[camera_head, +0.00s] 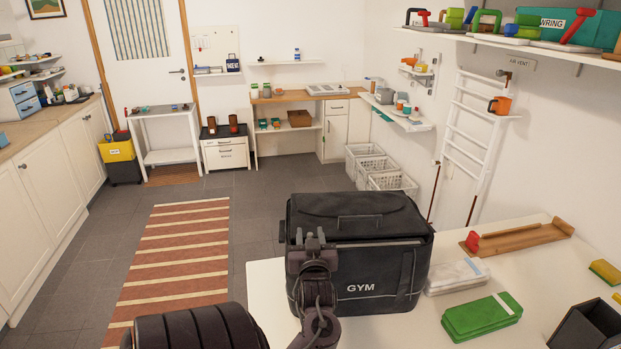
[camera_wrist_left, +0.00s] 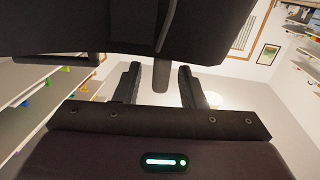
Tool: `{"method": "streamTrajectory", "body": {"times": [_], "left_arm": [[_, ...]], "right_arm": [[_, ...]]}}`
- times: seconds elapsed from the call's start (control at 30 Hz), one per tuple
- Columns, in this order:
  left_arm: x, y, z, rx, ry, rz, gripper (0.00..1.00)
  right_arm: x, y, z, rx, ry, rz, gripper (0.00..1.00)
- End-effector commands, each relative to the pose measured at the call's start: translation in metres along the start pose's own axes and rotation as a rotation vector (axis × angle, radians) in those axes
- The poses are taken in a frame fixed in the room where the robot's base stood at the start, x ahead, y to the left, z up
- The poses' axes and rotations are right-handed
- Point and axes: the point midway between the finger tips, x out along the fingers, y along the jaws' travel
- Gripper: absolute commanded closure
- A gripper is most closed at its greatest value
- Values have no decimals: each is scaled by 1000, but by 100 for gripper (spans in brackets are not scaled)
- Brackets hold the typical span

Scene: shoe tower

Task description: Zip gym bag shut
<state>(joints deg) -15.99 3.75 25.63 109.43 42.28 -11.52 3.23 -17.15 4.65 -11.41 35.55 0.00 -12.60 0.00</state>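The black gym bag (camera_head: 385,262), marked GYM on its front, stands upright on the white table. Its lid (camera_head: 345,208) lies over the top, with a dark band and a pale seam line below the lid's front edge. I cannot tell how far the zip is closed. My left gripper (camera_head: 312,237) is in front of the bag's front left corner. In the left wrist view the bag (camera_wrist_left: 110,30) fills the top, and a narrow dark tab (camera_wrist_left: 161,76) shows between my spread fingers, with gaps on both sides. My right gripper is out of view.
The white table (camera_head: 395,329) also holds a green box (camera_head: 480,316), a clear packet (camera_head: 456,276), a wooden tray (camera_head: 520,238) and a dark open box (camera_head: 590,325). White baskets (camera_head: 392,180) stand beyond the bag. The floor left of the table is open, with a striped rug (camera_head: 178,262).

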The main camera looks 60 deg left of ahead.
Motion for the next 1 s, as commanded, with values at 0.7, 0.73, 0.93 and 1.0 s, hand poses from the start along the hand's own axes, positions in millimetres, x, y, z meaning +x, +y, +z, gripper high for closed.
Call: {"method": "streamTrajectory", "body": {"times": [0.7, 0.73, 0.93, 1.0], "left_arm": [[-68, 0, 3, -1, -3, 1, 64], [-71, 0, 3, -1, -2, 0, 64], [-79, 0, 0, 0, 0, 0, 64], [-79, 0, 0, 0, 0, 0, 64]], "right_arm": [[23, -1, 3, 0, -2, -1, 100], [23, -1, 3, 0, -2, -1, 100], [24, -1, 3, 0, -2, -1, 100], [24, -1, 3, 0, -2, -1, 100]]}}
